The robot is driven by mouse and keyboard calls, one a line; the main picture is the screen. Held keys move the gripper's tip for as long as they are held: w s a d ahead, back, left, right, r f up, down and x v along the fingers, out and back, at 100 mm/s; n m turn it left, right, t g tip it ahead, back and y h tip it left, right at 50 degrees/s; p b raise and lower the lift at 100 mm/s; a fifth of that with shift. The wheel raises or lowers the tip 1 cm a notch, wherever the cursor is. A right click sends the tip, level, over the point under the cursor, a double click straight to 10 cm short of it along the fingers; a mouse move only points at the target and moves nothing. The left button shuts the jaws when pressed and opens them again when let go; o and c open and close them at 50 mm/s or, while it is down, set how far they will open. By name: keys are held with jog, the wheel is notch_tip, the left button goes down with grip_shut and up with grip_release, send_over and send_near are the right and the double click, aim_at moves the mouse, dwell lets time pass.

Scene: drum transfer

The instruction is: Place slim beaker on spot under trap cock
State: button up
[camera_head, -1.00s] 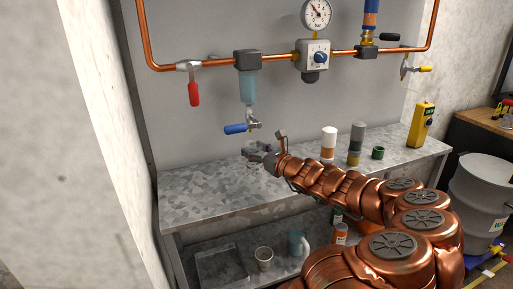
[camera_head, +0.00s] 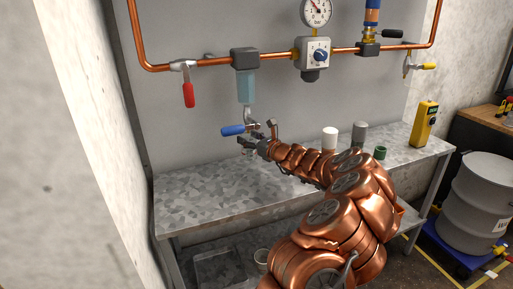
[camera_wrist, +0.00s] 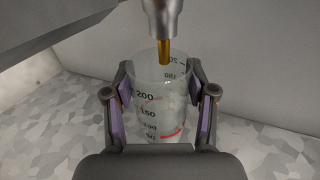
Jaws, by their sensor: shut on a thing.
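A clear slim beaker (camera_wrist: 158,105) with black graduations and a red mark shows in the wrist view. My gripper (camera_wrist: 160,100) is shut on it, one purple-padded finger on each side. The cock's brass outlet (camera_wrist: 164,50) overlaps the beaker's rim in the picture. In the head view my gripper (camera_head: 248,145) is just below the trap cock (camera_head: 253,129) with its blue handle (camera_head: 233,130), under the clear bluish trap bowl (camera_head: 246,87). The beaker is hard to make out there. The spot is not visible, and I cannot tell whether the beaker touches the bench.
The speckled grey bench (camera_head: 205,195) is clear on its left part. A white container (camera_head: 329,138), a grey one (camera_head: 359,133), a green cup (camera_head: 380,153) and a yellow device (camera_head: 424,124) stand to the right. A red-handled valve (camera_head: 188,94) hangs at upper left.

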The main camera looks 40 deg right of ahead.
aim_at(254, 150)
jog(key=shift+w+d, duration=0.15)
jog(key=shift+w, duration=0.1)
jog(key=shift+f, duration=0.35)
jog(key=shift+f+b, duration=0.35)
jog(key=shift+f, duration=1)
jog(key=shift+f, duration=0.35)
jog(key=o, duration=1)
jog(key=shift+o, duration=0.2)
jog(key=shift+r, duration=0.1)
